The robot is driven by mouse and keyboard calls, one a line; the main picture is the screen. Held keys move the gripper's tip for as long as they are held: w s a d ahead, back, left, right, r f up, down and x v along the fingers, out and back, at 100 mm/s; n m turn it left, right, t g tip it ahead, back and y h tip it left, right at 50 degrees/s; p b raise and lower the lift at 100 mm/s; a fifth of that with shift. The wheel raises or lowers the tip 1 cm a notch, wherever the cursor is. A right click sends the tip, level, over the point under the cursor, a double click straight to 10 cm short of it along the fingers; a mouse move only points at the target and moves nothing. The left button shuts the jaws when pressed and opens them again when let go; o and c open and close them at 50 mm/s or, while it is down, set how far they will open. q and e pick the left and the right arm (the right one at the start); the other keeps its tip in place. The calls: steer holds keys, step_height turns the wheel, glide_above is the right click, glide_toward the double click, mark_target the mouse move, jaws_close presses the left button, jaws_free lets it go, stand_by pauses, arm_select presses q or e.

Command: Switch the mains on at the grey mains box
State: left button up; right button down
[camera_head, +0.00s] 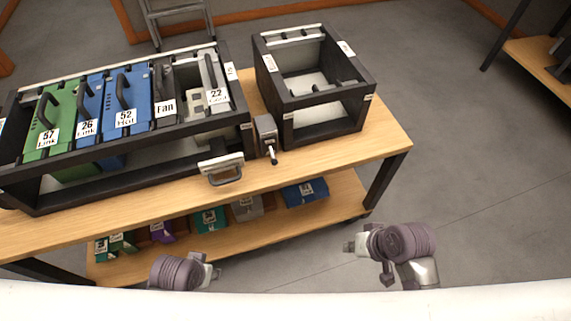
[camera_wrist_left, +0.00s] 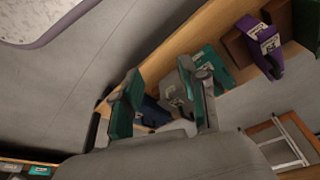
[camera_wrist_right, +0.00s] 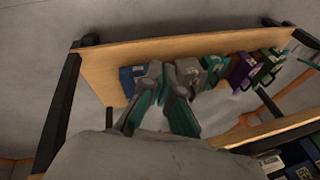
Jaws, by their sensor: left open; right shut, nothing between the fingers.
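The grey mains box (camera_head: 265,130) is a small box on the table between the long black rack and the smaller black rack. My right gripper (camera_head: 351,245) is in front of the table to the right, away from the box. It is shut and empty; its fingers show in the right wrist view (camera_wrist_right: 164,75).
The long black rack (camera_head: 120,190) holds green, blue and dark modules with handles. The smaller black rack (camera_head: 320,125) is mostly empty. The lower shelf (camera_head: 275,225) carries several coloured modules.

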steer(key=w+a+r+m+y, duration=0.3)
steer(key=w+a+y, duration=0.2)
steer(key=w, duration=0.3)
steer(key=m+t+y, duration=0.1)
steer(key=m+y, duration=0.3)
steer(key=y, duration=0.1)
glide_toward(286, 164)
steer(key=shift+s+r+b, duration=0.2)
steer(key=shift+r+b, duration=0.2)
steer(key=shift+r, duration=0.3)
steer(key=shift+w+r+m, duration=0.35)
steer(key=shift+m, duration=0.05)
arm_select(q)
steer(key=s+f, duration=0.3)
steer(key=f, duration=0.8)
steer(key=s+a+f+g, duration=0.1)
steer(key=s+f, duration=0.3)
steer(key=f, duration=0.7)
steer(key=shift+s, duration=0.25)
arm_select(e)
steer(key=shift+a, duration=0.1)
